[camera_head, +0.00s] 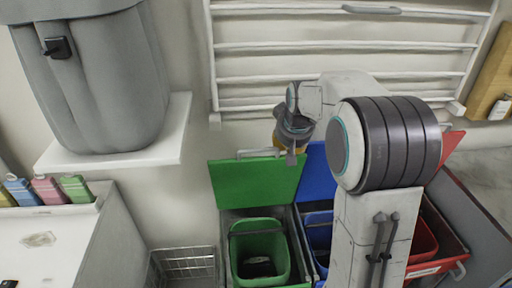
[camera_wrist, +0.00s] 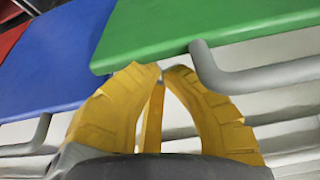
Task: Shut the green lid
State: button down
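The green lid (camera_head: 258,182) stands open, tilted up behind a green bin (camera_head: 259,252) in the head view. A grey bar handle runs along its top edge. In the wrist view the green lid (camera_wrist: 200,25) fills the upper right, and its grey handle (camera_wrist: 255,78) is just right of my fingers. My gripper (camera_wrist: 160,68) has yellow fingers with their tips drawn together, nothing seen between them. The tips are close to the lid's edge; I cannot tell if they touch. In the head view my gripper (camera_head: 284,146) is at the lid's upper right corner, partly hidden by my wrist.
An open blue lid (camera_head: 315,172) stands right beside the green one, and a red lid (camera_head: 453,146) is further right. A white wall rack (camera_head: 345,48) is behind my arm. A wire basket (camera_head: 185,265) stands left of the green bin, and a shelf with a grey container is upper left.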

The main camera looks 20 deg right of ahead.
jog(key=shift+s+a+f+b, duration=0.15)
jog(key=shift+s+b, duration=0.15)
jog(key=shift+s, duration=0.25)
jog(key=shift+s+a+f+b, duration=0.1)
jog(key=shift+s+b, duration=0.25)
jog(key=shift+s, duration=0.2)
jog(key=shift+s+a+f+b, duration=0.15)
jog(key=shift+s+b, duration=0.15)
jog(key=shift+s, duration=0.25)
notch_tip(320, 180, up, 11)
jog(key=p, duration=0.8)
jog(key=shift+f, duration=0.2)
jog(key=shift+f, duration=0.1)
jog(key=s+a+f+g+y, duration=0.1)
jog(key=s+a+f+g, duration=0.15)
jog(key=s+f, duration=0.6)
jog(key=s+a+r+n, duration=0.1)
jog(key=s+a+r, duration=0.1)
jog(key=s, duration=0.6)
jog(key=s+a+r+n+t, duration=0.1)
jog(key=s+a+r, duration=0.1)
jog(key=s+a, duration=0.3)
jog(key=shift+s+a+r, duration=0.15)
jog(key=shift+s+r, duration=0.15)
jog(key=shift+s, duration=1.8)
